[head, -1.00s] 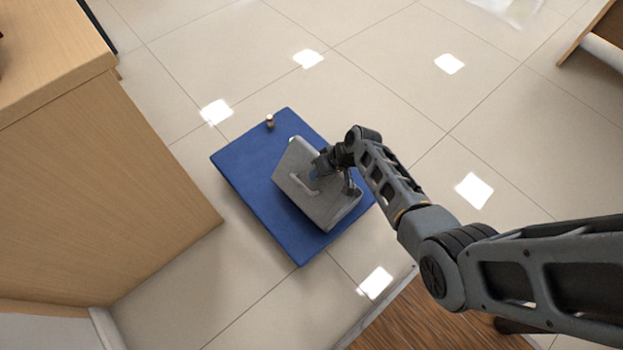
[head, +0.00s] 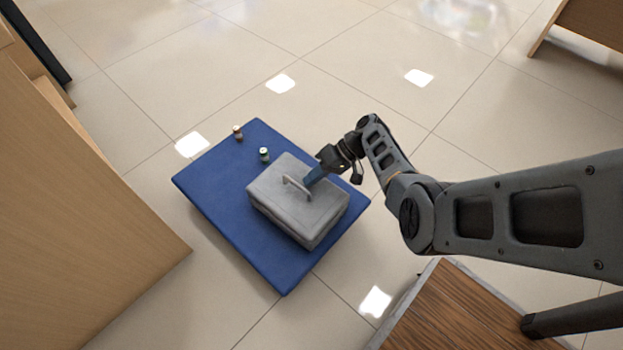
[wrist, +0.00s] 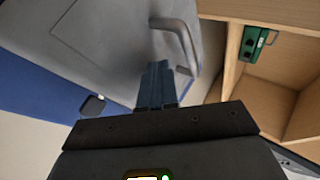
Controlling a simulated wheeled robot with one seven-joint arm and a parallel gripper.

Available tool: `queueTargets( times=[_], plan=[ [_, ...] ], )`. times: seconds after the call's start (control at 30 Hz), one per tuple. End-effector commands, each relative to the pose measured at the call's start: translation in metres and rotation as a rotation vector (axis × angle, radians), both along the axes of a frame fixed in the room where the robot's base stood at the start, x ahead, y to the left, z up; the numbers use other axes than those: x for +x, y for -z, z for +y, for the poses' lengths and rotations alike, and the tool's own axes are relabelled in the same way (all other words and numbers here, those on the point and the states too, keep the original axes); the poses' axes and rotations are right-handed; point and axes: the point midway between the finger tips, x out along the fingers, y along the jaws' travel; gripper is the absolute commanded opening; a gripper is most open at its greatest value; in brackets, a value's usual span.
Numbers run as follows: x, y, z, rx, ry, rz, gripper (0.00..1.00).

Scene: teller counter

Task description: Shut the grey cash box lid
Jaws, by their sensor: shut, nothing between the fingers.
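The grey cash box (head: 315,233) sits on a blue mat (head: 225,205). Its lid (head: 275,182) lies down over the body, and no gap shows in the head view. A light handle (head: 295,187) stands up from the lid. My gripper (head: 311,179) is shut and empty, its blue fingers pointing down at the lid just beside the handle. In the wrist view the shut fingers (wrist: 157,85) overlap the grey lid (wrist: 100,35) close to the handle (wrist: 180,40). I cannot tell whether the tips touch the lid.
Two small cylinders, one brownish (head: 238,132) and one with a pale top (head: 264,154), stand on the mat behind the box. A wooden counter (head: 80,210) rises at left. Tiled floor (head: 330,60) beyond is clear. A green object (wrist: 255,43) shows in a wooden shelf.

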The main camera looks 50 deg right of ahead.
Motion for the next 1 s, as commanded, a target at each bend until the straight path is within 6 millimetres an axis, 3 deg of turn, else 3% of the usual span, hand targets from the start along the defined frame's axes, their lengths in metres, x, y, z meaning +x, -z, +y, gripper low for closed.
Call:
queueTargets(
  times=[0.5,0.83,1.0],
  plan=[
    [-0.001,0.018,0.000,-0.007,0.001,0.004,0.00],
    [-0.004,0.020,0.002,-0.004,0.001,0.007,0.00],
    [-0.002,0.010,0.004,-0.002,-0.001,0.007,0.00]
  ],
)
